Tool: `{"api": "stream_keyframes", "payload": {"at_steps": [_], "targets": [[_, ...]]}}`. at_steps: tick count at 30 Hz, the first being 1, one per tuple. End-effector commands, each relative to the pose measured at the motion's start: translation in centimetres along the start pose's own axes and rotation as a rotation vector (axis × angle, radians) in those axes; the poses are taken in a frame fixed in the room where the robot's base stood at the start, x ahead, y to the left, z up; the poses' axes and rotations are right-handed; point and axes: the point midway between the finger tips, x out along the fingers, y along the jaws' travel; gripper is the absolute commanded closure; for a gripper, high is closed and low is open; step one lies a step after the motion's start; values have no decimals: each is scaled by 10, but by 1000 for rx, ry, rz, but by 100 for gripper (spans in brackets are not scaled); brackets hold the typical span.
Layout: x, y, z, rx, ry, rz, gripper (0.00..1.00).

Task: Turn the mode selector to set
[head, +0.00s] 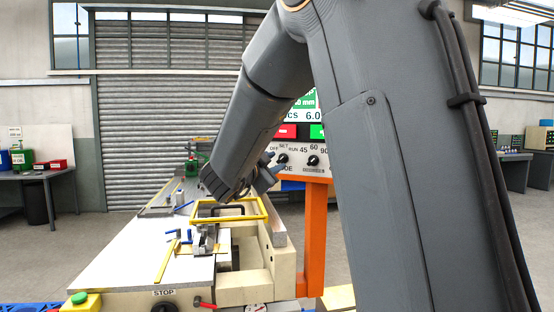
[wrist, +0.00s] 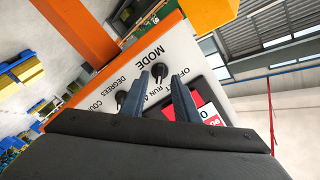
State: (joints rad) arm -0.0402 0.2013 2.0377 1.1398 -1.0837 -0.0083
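The mode selector (head: 283,158) is a small black knob on the white face of the control panel, with OFF, SET and RUN printed around it. It also shows in the wrist view (wrist: 159,70), beside the word MODE. I cannot tell clearly which mark its pointer faces. My gripper (head: 271,167) is just left of the knob in the head view. In the wrist view my gripper (wrist: 160,77) is open, with one finger on each side of the knob in the picture. I cannot tell whether either finger touches it.
A second black knob, the degrees selector (head: 313,161), sits close to the right; it shows in the wrist view (wrist: 121,98) too. A red button (head: 286,131) is above. An orange post (head: 315,235) carries the panel. A yellow frame (head: 232,217) stands on the press bench below.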

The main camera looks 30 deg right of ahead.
Motion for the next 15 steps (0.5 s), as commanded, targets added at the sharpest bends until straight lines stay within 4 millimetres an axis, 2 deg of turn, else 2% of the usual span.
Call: {"api": "stream_keyframes", "payload": {"at_steps": [3,6,15], "targets": [[15,0,-1,0,2,1,72],[23,0,-1,0,0,1,72],[27,0,0,0,0,-1,72]]}}
